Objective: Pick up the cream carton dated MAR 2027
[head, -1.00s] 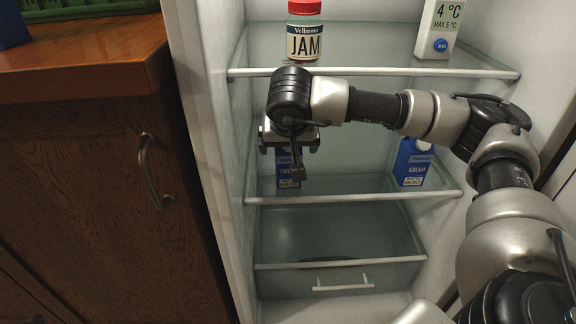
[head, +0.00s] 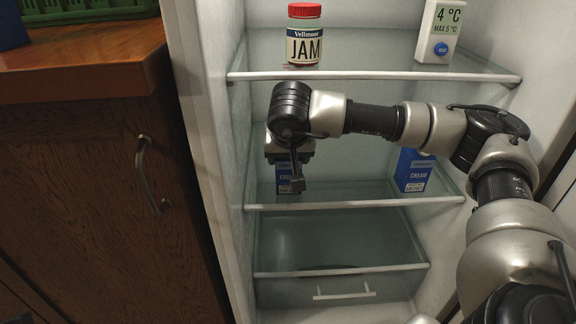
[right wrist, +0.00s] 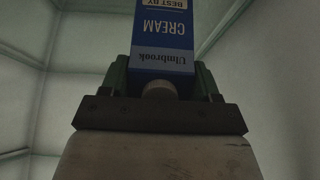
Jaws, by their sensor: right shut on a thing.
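A blue cream carton (head: 284,181) stands at the left of the middle fridge shelf, partly hidden by my right gripper (head: 290,158). That gripper points down and is shut on the carton's upper part. In the right wrist view, the fingers (right wrist: 165,78) flank the carton (right wrist: 165,30), which shows "Ulmbrook", "CREAM" and a "BEST BY" label. The date is cut off there and too small to read in the head view. A second blue cream carton (head: 412,172) stands at the right of the same shelf, its top partly hidden by my arm. My left gripper is not in view.
The middle shelf's front edge (head: 360,203) runs below both cartons. The upper shelf (head: 380,76) holds a jam jar (head: 304,36) and a 4 °C display (head: 440,32). A drawer (head: 342,270) is below. A wooden cabinet (head: 90,180) stands left of the fridge.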

